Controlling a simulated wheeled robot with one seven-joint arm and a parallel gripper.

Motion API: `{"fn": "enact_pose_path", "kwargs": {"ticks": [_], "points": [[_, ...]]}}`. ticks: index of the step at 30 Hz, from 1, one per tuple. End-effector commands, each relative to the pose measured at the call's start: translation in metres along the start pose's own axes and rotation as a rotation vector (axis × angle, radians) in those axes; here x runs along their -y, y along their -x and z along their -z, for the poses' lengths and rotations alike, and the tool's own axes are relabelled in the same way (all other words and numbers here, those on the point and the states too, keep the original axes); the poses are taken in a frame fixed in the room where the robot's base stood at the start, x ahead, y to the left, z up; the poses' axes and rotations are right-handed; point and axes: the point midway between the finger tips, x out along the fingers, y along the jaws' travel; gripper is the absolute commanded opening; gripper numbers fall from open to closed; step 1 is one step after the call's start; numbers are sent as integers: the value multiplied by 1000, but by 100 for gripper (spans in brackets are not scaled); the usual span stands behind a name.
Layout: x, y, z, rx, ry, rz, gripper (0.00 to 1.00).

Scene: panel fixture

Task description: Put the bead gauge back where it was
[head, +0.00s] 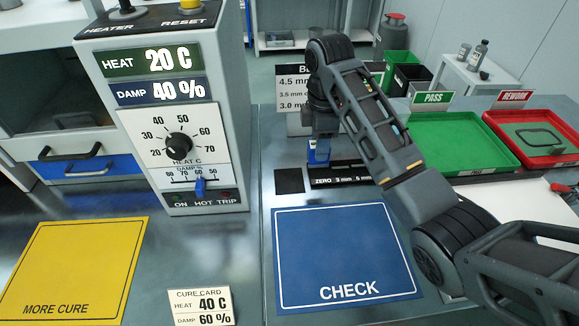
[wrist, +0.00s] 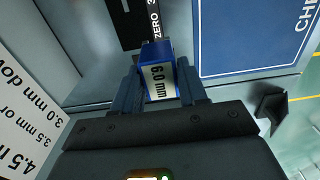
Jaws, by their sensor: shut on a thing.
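The bead gauge is a small blue block (head: 318,155) with a white face; in the wrist view (wrist: 158,74) the face appears to read 6.0 mm. My gripper (head: 319,142) is shut on it, with one finger on each side; the fingers also show in the wrist view (wrist: 160,92). The gauge is at the left end of the black strip (head: 342,176) marked ZERO, 3 mm and 6 mm. I cannot tell whether its underside touches the strip or bench. A bare black square (head: 289,181) lies just left of the strip.
The blue CHECK mat (head: 343,250) lies in front, empty. The heater box (head: 165,110) stands close on the left. A white sign (head: 293,88) stands behind my gripper. The green PASS tray (head: 455,145) and red REWORK tray (head: 565,160) are right; the REWORK tray holds a dark ring.

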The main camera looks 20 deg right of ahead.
Motion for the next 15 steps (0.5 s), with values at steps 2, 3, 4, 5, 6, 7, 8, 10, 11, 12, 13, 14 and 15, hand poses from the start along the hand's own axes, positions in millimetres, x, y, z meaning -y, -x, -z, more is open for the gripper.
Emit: {"fn": "enact_pose_path", "kwargs": {"ticks": [2,3,4,5,6,7,8,10,11,12,13,14,15], "points": [[-5,-16,14,1,3,-2,0],[-7,-20,21,1,4,-2,0],[-8,-24,26,0,4,-1,0],[-9,-22,31,0,4,0,0],[-12,-23,38,1,4,1,0],[-14,-26,43,1,3,1,0],[-15,-29,48,1,3,0,0],[-18,-34,57,1,2,0,0],[-19,-36,60,2,2,1,0],[-20,-38,63,1,1,0,0],[-21,-40,65,1,1,0,0],[-21,-41,67,1,0,-1,0],[-22,-42,68,1,-1,-1,0]]}}
